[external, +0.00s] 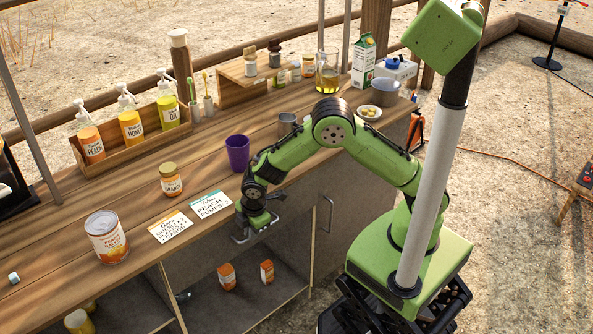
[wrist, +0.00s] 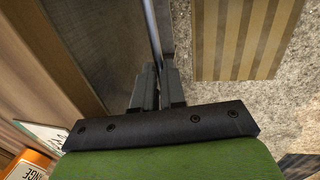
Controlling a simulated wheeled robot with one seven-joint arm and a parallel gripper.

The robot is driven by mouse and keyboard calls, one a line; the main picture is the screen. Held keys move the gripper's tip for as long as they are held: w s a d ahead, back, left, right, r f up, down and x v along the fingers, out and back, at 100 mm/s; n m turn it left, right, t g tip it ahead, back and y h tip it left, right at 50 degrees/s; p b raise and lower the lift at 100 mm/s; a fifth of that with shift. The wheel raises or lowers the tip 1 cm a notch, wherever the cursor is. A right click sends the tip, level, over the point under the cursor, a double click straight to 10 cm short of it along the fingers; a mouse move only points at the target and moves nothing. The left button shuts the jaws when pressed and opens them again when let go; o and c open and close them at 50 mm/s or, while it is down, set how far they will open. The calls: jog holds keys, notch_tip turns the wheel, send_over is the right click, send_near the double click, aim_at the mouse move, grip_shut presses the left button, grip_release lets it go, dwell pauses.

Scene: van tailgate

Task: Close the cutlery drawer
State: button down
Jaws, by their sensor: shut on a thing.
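My gripper (external: 246,232) is at the front edge of the wooden counter (external: 105,195), low beside the "Peach Pumps" card. In the wrist view its two grey fingers (wrist: 158,92) are shut on a thin grey bar (wrist: 152,28) that runs up and away. The bar looks like a handle, but the fingers hide where they meet it. A dark grey-brown panel (wrist: 90,45) lies just left of the fingers; it may be the cutlery drawer's front. The drawer's inside and any cutlery do not show, and I cannot tell how far the drawer stands out.
A grey door with a handle (external: 328,214) is right of my gripper.

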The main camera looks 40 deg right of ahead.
jog(key=shift+w+r, duration=0.1)
jog(key=shift+w, duration=0.65)
jog(key=c, duration=1.2)
grip_release()
jog(key=shift+w, duration=0.1)
jog(key=s+r+p, duration=0.3)
jog(key=r+p, duration=0.1)
jog(key=r, duration=1.1)
jog(key=shift+r, duration=0.2)
